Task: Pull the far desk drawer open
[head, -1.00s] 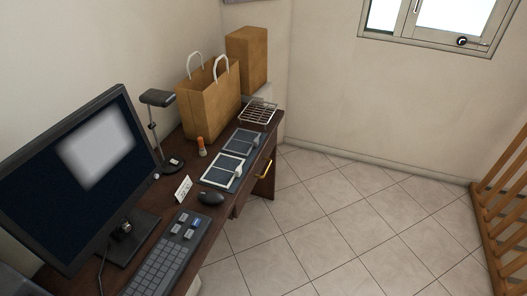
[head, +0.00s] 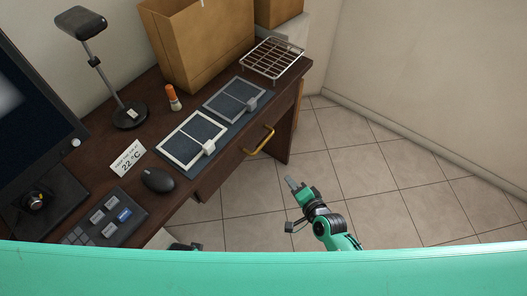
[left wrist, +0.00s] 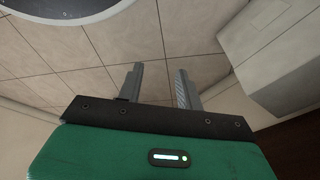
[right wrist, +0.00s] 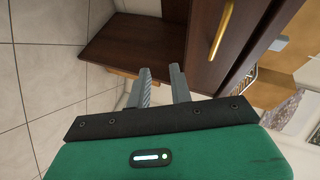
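The far desk drawer (head: 245,150) is in the desk's front, below the top, with a brass bar handle (head: 259,140). It looks shut in the head view. The handle also shows in the right wrist view (right wrist: 222,30), ahead and to the right of the fingers. My right gripper (head: 291,184) is over the floor, to the right of and below the handle, apart from it. Its fingers (right wrist: 160,78) are parted with nothing between them. My left gripper (left wrist: 159,82) is parted and empty above the floor in the left wrist view; it is not clear in the head view.
Tiled floor (head: 390,190) to the right is clear.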

